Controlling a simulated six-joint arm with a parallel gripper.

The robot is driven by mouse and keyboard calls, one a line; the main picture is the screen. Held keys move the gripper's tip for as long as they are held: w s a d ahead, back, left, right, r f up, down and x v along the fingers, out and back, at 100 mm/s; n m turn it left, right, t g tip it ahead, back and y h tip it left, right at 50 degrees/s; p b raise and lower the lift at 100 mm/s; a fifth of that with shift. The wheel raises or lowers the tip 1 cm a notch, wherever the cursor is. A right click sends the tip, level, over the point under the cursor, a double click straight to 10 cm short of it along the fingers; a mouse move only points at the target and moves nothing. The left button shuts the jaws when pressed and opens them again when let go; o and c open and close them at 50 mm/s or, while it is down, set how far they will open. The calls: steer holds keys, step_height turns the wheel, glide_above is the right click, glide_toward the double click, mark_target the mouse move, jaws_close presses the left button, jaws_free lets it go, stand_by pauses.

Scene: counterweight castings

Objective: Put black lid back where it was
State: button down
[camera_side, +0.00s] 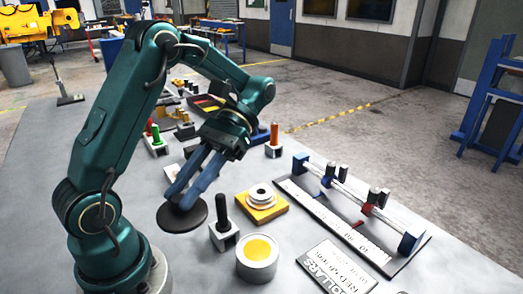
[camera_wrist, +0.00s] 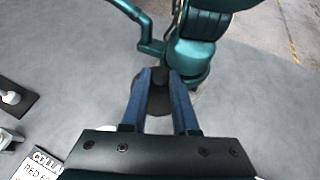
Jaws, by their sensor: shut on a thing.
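The black lid (camera_side: 183,217) is a flat round disc with a knob. My gripper (camera_side: 177,197) has its blue fingers shut on the lid's knob, in front of my base. In the wrist view the lid (camera_wrist: 153,99) shows between the two fingers of my gripper (camera_wrist: 158,80). A round tin (camera_side: 257,259) with a yellow top stands to the right of the lid in the side view. I cannot tell whether the lid touches the table.
A black post on a white block (camera_side: 223,232) stands between the lid and the tin. A yellow block with stacked discs (camera_side: 262,204), a ruled rail (camera_side: 345,215) and a "COLLARS" sign (camera_side: 336,268) lie to the right.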

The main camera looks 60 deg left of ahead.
steer(key=w+a+r+n+t+h, duration=0.4)
steer(key=w+a+n+t+h, duration=0.3)
steer(key=n+t, duration=0.6)
steer(key=shift+n+g+h, duration=0.6)
steer(key=shift+w+a+f+x, duration=0.3)
steer(key=shift+f+x, duration=0.2)
steer(key=shift+x, duration=2.1)
steer(key=shift+w+a+f+x, duration=0.15)
steer(key=shift+a+f+x, duration=0.3)
steer(key=shift+x, duration=2.15)
steer(key=shift+w+a+f+x, duration=0.1)
steer(key=shift+w+f+x, duration=0.35)
steer(key=shift+x, duration=2.15)
steer(key=shift+s+f, duration=0.2)
steer(key=shift+f, duration=0.25)
steer(key=shift+f, duration=0.25)
steer(key=c, duration=0.7)
jaws_free()
steer(key=shift+r, duration=0.1)
